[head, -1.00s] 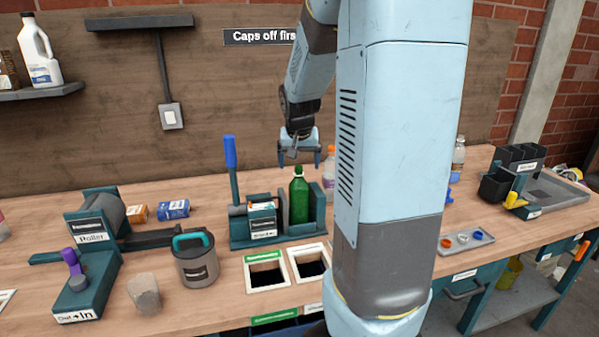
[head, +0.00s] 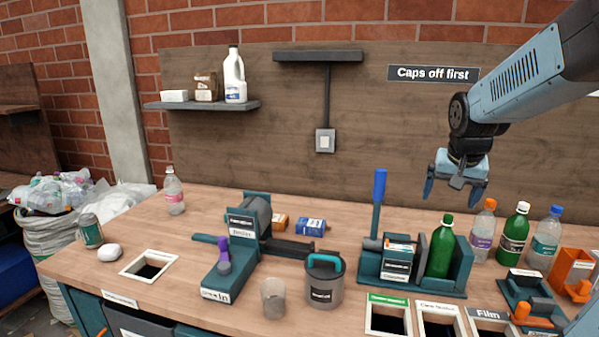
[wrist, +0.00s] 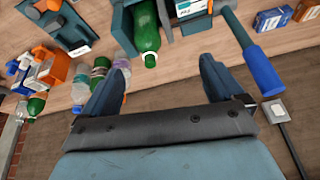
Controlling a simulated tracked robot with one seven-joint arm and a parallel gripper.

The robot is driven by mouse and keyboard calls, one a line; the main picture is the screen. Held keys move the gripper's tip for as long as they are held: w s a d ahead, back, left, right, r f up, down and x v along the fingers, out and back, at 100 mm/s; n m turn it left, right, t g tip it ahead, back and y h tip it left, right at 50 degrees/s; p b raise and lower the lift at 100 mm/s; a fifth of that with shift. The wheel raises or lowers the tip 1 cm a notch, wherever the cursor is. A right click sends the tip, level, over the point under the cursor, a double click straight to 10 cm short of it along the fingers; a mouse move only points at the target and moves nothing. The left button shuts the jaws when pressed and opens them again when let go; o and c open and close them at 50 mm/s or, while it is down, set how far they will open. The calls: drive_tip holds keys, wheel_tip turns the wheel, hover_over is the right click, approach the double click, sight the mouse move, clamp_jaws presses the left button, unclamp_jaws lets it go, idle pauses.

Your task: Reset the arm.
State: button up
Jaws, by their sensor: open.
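My gripper (head: 456,187) is open and empty, with its two fingers pointing down. In the head view it hangs in the air at the right, above the bench and in front of the wooden back board. Below it is a teal press with a blue-handled lever (head: 379,186) and a green bottle (head: 441,247) standing in it. In the wrist view the open fingers (wrist: 158,85) have nothing between them; the green bottle (wrist: 146,30) and the blue lever handle (wrist: 262,70) show beyond them. My arm comes in from the upper right of the head view.
Several capped bottles (head: 514,233) stand right of the press. A roller machine (head: 235,240), a grey canister with a teal handle (head: 324,281) and a grey cup (head: 273,298) stand left of it. A shelf (head: 200,105) holds a white jug. Framed bench openings (head: 388,306) lie in front.

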drive_tip(key=s+a+r+n, duration=0.1)
drive_tip(key=s+a+n, duration=0.1)
drive_tip(key=s+a, duration=0.4)
drive_tip(key=s+a+r+n+t+y, duration=0.1)
drive_tip(key=s+a+n, duration=0.1)
drive_tip(key=s+a, duration=0.4)
drive_tip(key=s, duration=0.5)
drive_tip(key=shift+s+n, duration=0.2)
drive_tip(key=shift+n, duration=0.2)
